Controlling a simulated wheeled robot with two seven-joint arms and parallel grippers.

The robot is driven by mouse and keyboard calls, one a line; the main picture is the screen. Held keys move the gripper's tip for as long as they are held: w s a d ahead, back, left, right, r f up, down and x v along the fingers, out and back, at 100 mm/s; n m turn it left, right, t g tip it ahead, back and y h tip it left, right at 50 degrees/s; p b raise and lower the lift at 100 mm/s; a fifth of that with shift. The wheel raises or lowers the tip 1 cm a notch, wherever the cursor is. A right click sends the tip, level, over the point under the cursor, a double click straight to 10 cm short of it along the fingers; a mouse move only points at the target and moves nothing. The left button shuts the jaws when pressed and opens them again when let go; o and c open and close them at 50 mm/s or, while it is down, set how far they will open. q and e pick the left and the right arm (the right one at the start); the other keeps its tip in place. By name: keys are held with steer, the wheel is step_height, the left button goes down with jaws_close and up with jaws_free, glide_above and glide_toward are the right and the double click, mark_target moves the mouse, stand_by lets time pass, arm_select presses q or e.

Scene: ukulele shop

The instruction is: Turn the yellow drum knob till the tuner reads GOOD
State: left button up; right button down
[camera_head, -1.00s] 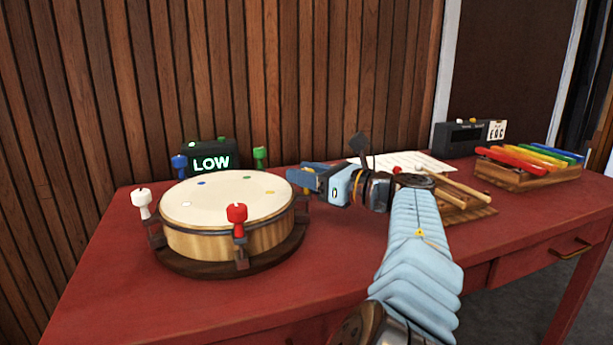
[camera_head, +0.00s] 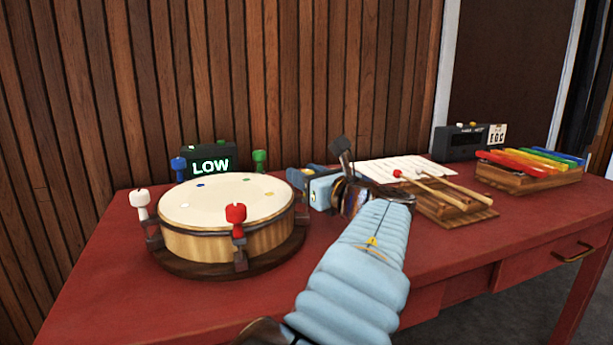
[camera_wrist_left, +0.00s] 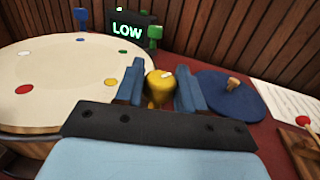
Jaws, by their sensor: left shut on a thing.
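The drum (camera_head: 228,205) stands on the red table with a pale skin and coloured knobs around its rim. The yellow knob (camera_wrist_left: 159,86) shows in the left wrist view between the two blue fingers; in the head view it is hidden by my gripper. My left gripper (camera_head: 302,179) is at the drum's right side, shut on the yellow knob; its fingers also show in the left wrist view (camera_wrist_left: 160,90). The dark tuner (camera_head: 210,162) behind the drum reads LOW in green. My right gripper is not in view.
White (camera_head: 140,203), red (camera_head: 236,217), blue (camera_head: 179,167) and green (camera_head: 259,160) knobs stand around the drum. Mallets on a wooden block (camera_head: 455,211), a paper sheet, a dark box (camera_head: 455,145) and a xylophone (camera_head: 528,172) lie right. A blue disc (camera_wrist_left: 232,97) lies beside the gripper.

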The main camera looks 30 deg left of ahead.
arm_select(q)
steer(key=o, duration=0.9)
steer(key=shift+d, duration=0.15)
steer(key=v, duration=1.3)
steer(key=shift+s+d+p, duration=0.2)
steer(key=shift+d+p, duration=0.05)
steer(key=shift+p, duration=0.15)
